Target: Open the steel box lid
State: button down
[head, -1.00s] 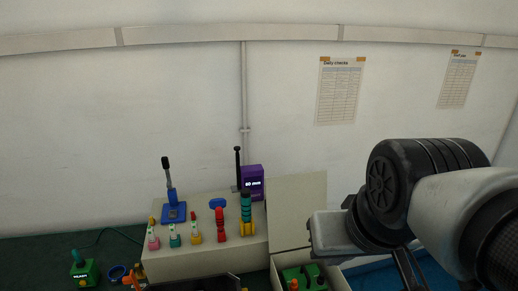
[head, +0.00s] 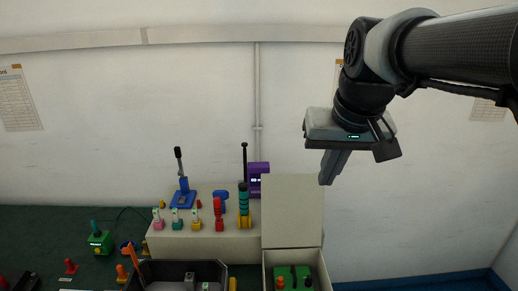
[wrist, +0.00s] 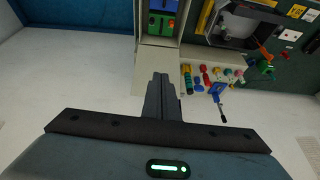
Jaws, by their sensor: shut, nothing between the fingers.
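The steel box (head: 268,268) stands at the lower middle of the head view, cut off by the bottom edge. Its pale lid (head: 292,210) stands upright at the back of the box, so the box is open. Green items with orange and red knobs (head: 293,277) show inside. In the wrist view, the shut fingers (wrist: 161,80) overlap the lid (wrist: 158,56) in the picture; I cannot tell the distance.
A pale stepped rack (head: 205,243) left of the box carries several coloured plugs and a blue lever press (head: 183,192). A purple device (head: 258,178) stands behind. A black tray (head: 150,270) and a green unit (head: 100,242) are further left.

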jog(key=w+f+g, duration=0.1)
jog(key=w+f, duration=0.2)
jog(key=w, duration=1.2)
jog(key=w+f+g, duration=0.1)
jog(key=w+f, duration=0.2)
jog(key=w, duration=1.1)
jog(key=w+d+r+x, duration=0.1)
jog(key=w+x, duration=0.2)
jog(key=x, duration=1.4)
jog(key=shift+s+a+r+b, duration=0.15)
jog(key=shift+s, duration=0.5)
jog(key=shift+s+a+r+b, duration=0.1)
jog(key=shift+s+a+b, duration=0.05)
jog(key=shift+s, duration=0.55)
jog(key=shift+s+a+r+b, duration=0.15)
jog(key=shift+s, duration=0.5)
jog(key=shift+f+b, duration=0.1)
jog(key=shift+b, duration=0.3)
